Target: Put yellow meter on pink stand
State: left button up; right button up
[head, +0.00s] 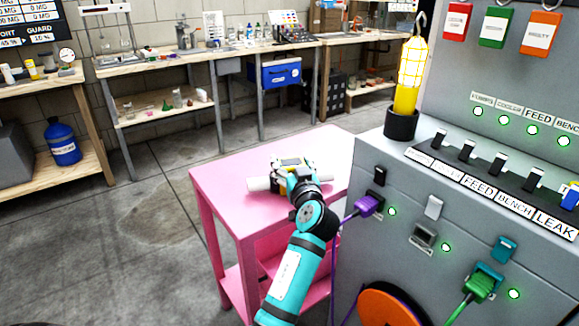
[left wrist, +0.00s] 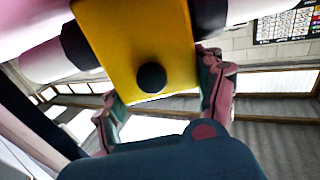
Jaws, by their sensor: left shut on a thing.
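The pink stand (head: 222,188) is a small pink table left of the grey panel cabinet. The yellow meter (head: 285,164) is at its top, with white pipe ends sticking out to both sides. My left gripper (head: 292,175) is shut on the meter. In the left wrist view the yellow meter (left wrist: 140,40) fills the top, with a dark round knob on its face, between my gripper's fingers (left wrist: 160,95). The gripper and arm hide part of the meter, and I cannot tell whether it touches the stand top. My right gripper is not in view.
The grey cabinet (head: 400,185) stands close on the right, with a purple plug (head: 368,204), a green plug (head: 482,283) and hanging cords. A yellow work lamp (head: 411,75) stands on it. Workbenches (head: 150,65) line the back wall. The stand's top is otherwise clear.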

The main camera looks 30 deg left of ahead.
pick_arm(q)
jog(key=shift+d+r, duration=0.15)
jog(key=shift+d, duration=0.1)
jog(key=o, duration=1.1)
jog(key=shift+a+f, duration=0.1)
jog(key=shift+f, duration=0.1)
jog(key=o, duration=0.3)
jog(key=shift+r, duration=0.1)
